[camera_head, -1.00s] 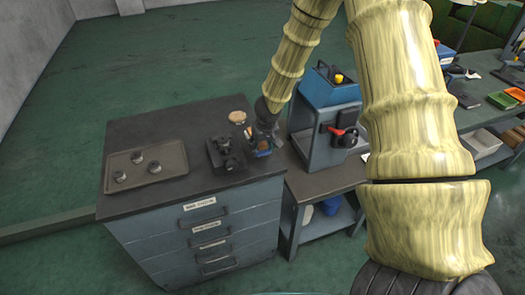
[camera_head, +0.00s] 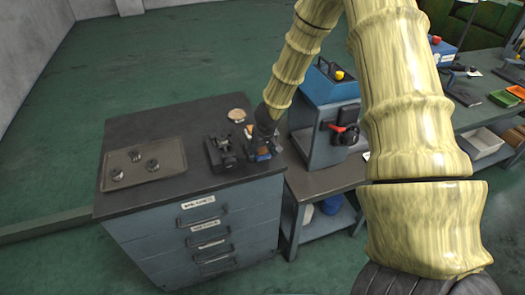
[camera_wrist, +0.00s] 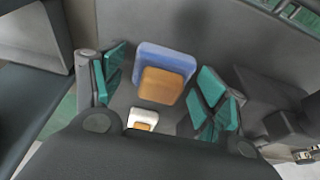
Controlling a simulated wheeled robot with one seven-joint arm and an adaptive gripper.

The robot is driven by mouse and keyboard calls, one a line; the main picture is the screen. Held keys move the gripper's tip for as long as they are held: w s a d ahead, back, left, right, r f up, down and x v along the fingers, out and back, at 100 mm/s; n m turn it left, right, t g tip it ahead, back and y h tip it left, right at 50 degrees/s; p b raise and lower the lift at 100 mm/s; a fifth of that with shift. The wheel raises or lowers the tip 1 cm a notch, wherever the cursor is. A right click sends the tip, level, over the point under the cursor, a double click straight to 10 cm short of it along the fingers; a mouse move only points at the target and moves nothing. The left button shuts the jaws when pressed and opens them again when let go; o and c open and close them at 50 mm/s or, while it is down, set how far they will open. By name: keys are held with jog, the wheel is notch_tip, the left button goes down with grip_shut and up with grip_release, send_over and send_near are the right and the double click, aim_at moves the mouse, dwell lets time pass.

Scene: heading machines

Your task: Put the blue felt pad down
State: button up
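The blue felt pad (camera_wrist: 185,54) has a tan, wood-like block (camera_wrist: 165,86) on its near face. In the wrist view it lies between the teal-lined fingers of my gripper (camera_wrist: 160,92), with a narrow gap showing on the left side. The fingers are spread and do not appear to squeeze it. In the head view my gripper (camera_head: 262,145) is low over the right end of the grey cabinet top (camera_head: 195,192), and a small bit of blue (camera_head: 263,157) shows beneath it. The pad appears to rest on the cabinet top; its underside is hidden.
A smaller white pad with a tan block (camera_wrist: 142,119) lies nearer the wrist camera. A black fixture (camera_head: 222,155) stands just left of my gripper, and a round tan disc (camera_head: 237,115) behind. A tray (camera_head: 175,157) holds several metal parts. A blue-grey machine (camera_head: 312,120) stands close right.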

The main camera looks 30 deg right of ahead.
jog(key=d+p+v, duration=0.1)
jog(key=p+v, duration=0.3)
jog(key=v, duration=0.8)
jog(key=s+a+f+n+g+h, duration=0.1)
jog(key=s+a+f, duration=0.3)
jog(key=s+f, duration=0.5)
jog(key=s+a+f+n+g+h, duration=0.1)
jog(key=s+a+f, duration=0.3)
jog(key=s+f, duration=0.45)
jog(key=s+a+f+y, duration=0.1)
jog(key=s+a+f, duration=0.1)
jog(key=s+a, duration=0.2)
jog(key=s+a+f+y, duration=0.1)
jog(key=s+a+f, duration=0.2)
jog(key=s, duration=0.5)
jog(key=s+a+f+g, duration=0.1)
jog(key=s+a+f, duration=0.2)
jog(key=s+a, duration=0.2)
jog(key=shift+s+a+y+p, duration=0.2)
jog(key=shift+s+y+p, duration=0.15)
jog(key=shift+s, duration=0.5)
notch_tip(320, 180, down, 11)
jog(key=b, duration=1.1)
